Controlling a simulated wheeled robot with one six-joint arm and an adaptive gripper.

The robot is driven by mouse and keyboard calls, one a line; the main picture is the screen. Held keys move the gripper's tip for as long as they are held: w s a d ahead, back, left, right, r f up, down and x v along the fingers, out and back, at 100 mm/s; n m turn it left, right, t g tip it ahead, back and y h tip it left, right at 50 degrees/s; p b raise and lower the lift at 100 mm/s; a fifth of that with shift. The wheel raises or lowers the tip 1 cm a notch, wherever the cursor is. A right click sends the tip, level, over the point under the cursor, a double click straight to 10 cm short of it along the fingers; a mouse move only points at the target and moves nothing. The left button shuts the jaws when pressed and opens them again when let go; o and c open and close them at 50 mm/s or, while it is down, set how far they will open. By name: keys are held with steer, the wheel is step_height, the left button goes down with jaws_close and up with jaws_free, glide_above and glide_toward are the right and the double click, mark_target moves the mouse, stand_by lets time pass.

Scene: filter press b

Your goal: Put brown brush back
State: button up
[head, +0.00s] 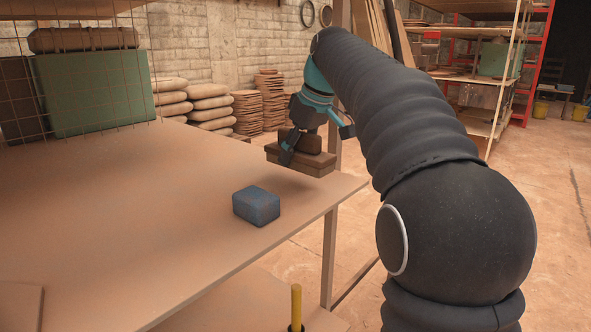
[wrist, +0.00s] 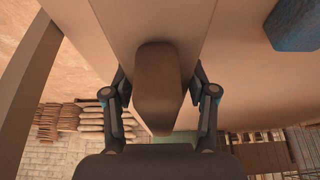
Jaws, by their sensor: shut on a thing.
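The brown brush (head: 313,165) is a dark brown block with a raised grip on top. It is near the right end of the table (head: 130,240), roughly level. A soft shadow lies below it, and it looks a little above the tabletop. My gripper (head: 287,155) is shut on the raised grip from above. In the wrist view the brush's grip (wrist: 158,85) sits between the two fingers of my gripper (wrist: 160,105). The brush's underside is hidden.
A blue block (head: 257,206) lies on the table in front of the brush; it also shows in the wrist view (wrist: 295,25). A wire mesh (head: 75,60) with a green box (head: 95,92) stands at the back left. Stacked sacks (head: 210,105) are behind. The table's middle is clear.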

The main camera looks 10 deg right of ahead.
mark_target(309, 134)
steer(key=shift+f+b, duration=0.4)
steer(key=shift+f, duration=1.65)
steer(key=shift+f, duration=0.15)
steer(key=o, duration=1.1)
steer(key=shift+p+v, duration=0.6)
steer(key=shift+v, duration=3.3)
steer(key=shift+a, duration=0.1)
